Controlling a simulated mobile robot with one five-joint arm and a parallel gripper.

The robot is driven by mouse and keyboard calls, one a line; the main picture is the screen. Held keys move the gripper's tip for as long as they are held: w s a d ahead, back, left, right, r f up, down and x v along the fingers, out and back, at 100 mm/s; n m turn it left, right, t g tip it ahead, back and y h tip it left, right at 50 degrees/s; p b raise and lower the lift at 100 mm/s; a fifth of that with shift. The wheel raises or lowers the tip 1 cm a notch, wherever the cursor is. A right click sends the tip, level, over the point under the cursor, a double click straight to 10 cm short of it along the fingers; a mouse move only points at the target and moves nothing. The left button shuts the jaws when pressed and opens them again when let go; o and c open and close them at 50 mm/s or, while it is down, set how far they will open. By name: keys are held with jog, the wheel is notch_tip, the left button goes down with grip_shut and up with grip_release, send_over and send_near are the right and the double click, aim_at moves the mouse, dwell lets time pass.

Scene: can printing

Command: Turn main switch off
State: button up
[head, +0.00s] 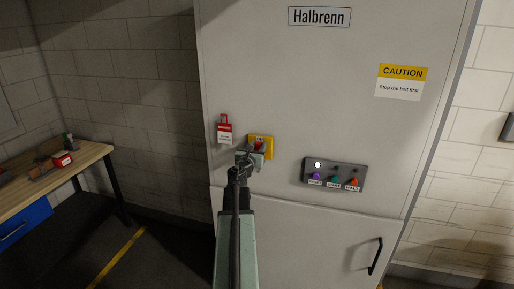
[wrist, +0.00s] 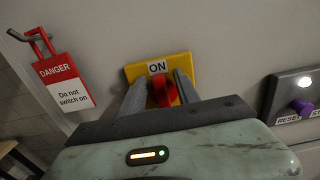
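The main switch is a red knob (wrist: 163,93) on a yellow plate (wrist: 135,72) on the grey cabinet. An "ON" label sits at the top of the plate, and the knob's ridge points toward it. In the head view, part of the yellow plate (head: 267,140) shows behind my gripper (head: 250,154). In the wrist view, the fingers of my gripper (wrist: 161,84) stand on either side of the red knob. They look spread, with yellow plate visible between them and the knob. Any contact lower down is hidden by the gripper body.
A red and white danger tag (head: 224,133) reading "Do not switch on" hangs left of the switch. A button panel (head: 335,175) with a lit white lamp is to the right. A caution sign (head: 401,82) says "Stop the belt first". A workbench (head: 70,170) stands left.

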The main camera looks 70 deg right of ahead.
jog(key=shift+a, duration=0.1)
grip_shut()
jog(key=m, duration=0.2)
jog(key=s+m, duration=0.1)
jog(key=m, duration=0.1)
jog(key=shift+f+m, duration=0.15)
jog(key=shift+m, duration=0.15)
jog(key=shift+s+f+m+b, duration=0.3)
jog(key=shift+f+m+b, duration=0.2)
jog(key=shift+m, duration=1.7)
jog(key=shift+s+f+m+b, duration=0.35)
jog(key=shift+m+b, duration=0.1)
jog(key=shift+m, duration=1.75)
jog(key=shift+s+f+m+b, duration=0.25)
jog(key=shift+f+m+b, duration=0.25)
jog(key=shift+m, duration=1.7)
